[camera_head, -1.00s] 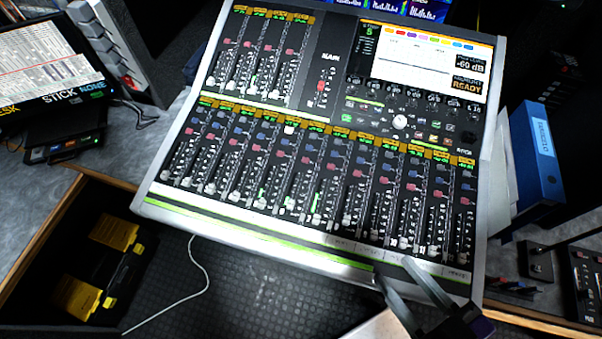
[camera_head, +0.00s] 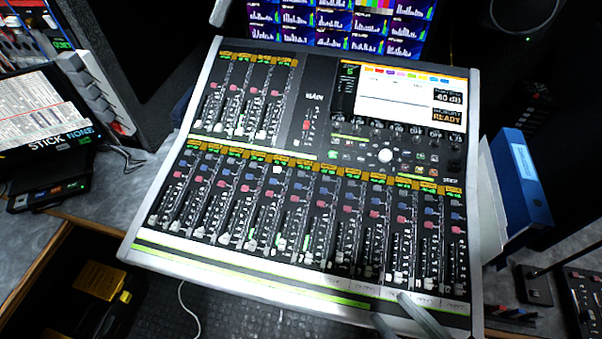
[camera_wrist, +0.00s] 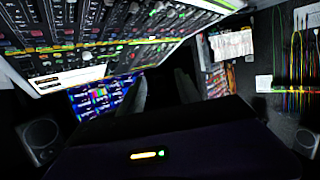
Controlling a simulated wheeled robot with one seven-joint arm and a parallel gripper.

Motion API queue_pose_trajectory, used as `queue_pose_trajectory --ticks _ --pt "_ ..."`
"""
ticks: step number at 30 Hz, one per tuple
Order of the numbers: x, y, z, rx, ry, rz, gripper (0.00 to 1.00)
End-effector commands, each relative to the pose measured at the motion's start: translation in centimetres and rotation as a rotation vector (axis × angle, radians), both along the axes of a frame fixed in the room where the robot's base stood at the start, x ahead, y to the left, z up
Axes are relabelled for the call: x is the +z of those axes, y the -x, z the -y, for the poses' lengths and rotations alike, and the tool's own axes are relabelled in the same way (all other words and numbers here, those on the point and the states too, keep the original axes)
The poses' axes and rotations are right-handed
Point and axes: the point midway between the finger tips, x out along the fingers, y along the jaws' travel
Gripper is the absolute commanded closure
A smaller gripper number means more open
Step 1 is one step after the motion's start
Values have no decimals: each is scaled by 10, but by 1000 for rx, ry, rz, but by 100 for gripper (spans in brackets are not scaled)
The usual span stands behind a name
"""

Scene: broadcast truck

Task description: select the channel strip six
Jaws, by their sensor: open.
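The mixing console (camera_head: 250,268) fills the middle of the head view, with a lower bank of several channel strips. A white lit button (camera_head: 277,169) shows on what looks like the fifth strip from the left, and the console screen (camera_head: 400,100) seems to show a 5. The sixth strip (camera_head: 299,190) is just right of it, with its button unlit. My gripper (camera_head: 392,308) is open and empty at the console's front edge, right of centre. In the wrist view my gripper (camera_wrist: 160,90) has its fingers apart, and the console (camera_wrist: 75,45) appears at upper left.
Monitors (camera_head: 340,22) stand behind the console. A blue binder (camera_head: 522,180) is at its right, with a small control box (camera_head: 585,300) beyond. An open drawer with yellow cases (camera_head: 98,280) is at lower left. A white cable hangs near it.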

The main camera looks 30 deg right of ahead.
Motion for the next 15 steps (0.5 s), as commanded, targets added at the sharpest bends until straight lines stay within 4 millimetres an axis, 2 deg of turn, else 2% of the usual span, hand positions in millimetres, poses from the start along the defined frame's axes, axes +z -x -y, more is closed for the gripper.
queue_pose_trajectory --ticks 3,9,15 --pt "0 0 0 0 0 0 60" --pt "0 0 0 0 0 0 99" --pt "0 0 0 0 0 0 100"
